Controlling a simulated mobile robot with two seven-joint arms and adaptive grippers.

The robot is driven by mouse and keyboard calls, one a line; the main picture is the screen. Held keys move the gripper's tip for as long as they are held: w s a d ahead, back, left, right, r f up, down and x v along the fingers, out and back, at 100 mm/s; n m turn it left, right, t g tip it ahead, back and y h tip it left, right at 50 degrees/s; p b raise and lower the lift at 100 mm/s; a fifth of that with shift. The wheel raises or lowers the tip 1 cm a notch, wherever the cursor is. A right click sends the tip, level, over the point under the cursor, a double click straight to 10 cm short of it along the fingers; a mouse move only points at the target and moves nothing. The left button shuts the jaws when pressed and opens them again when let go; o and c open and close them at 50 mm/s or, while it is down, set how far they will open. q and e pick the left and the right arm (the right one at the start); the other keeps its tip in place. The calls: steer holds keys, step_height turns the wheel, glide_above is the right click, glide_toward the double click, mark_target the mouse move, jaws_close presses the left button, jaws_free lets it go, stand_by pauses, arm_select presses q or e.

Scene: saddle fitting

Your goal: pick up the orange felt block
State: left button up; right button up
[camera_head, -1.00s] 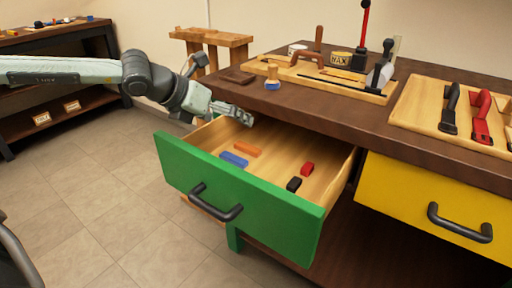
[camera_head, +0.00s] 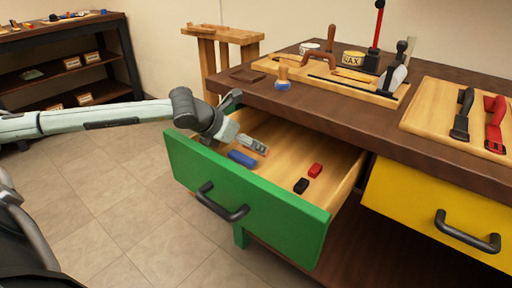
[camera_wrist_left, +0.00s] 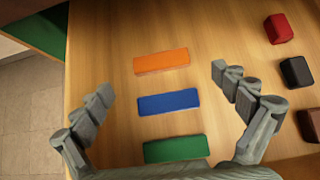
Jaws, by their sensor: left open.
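The orange felt block (camera_wrist_left: 162,61) lies flat on the wooden floor of the open green drawer (camera_head: 240,198). In the left wrist view it is the farthest of three blocks in a row, ahead of the fingertips. In the head view it is mostly hidden behind my gripper. My left gripper (camera_head: 254,145) reaches down into the drawer. In the left wrist view its fingers (camera_wrist_left: 163,83) are spread wide and empty, one on each side of the row. My right gripper is not in view.
A blue block (camera_wrist_left: 168,102) and a green block (camera_wrist_left: 176,148) lie nearer the wrist. Red (camera_head: 315,170) and black (camera_head: 301,186) blocks lie to the right in the drawer. The workbench top (camera_head: 330,112) overhangs the drawer's back. A closed yellow drawer (camera_head: 430,205) is at right.

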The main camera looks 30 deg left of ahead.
mark_target(252, 154)
arm_select(q)
steer(key=x, duration=0.3)
steer(key=shift+w+d+f, duration=0.15)
steer(key=shift+w+f, duration=0.1)
steer(key=shift+w, duration=0.05)
steer(key=shift+w+f, duration=0.1)
steer(key=shift+f, duration=0.1)
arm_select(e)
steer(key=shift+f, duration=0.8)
arm_select(q)
steer(key=shift+c, duration=0.6)
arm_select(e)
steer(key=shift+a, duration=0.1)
arm_select(q)
steer(key=shift+c, duration=1.1)
steer(key=c, duration=0.7)
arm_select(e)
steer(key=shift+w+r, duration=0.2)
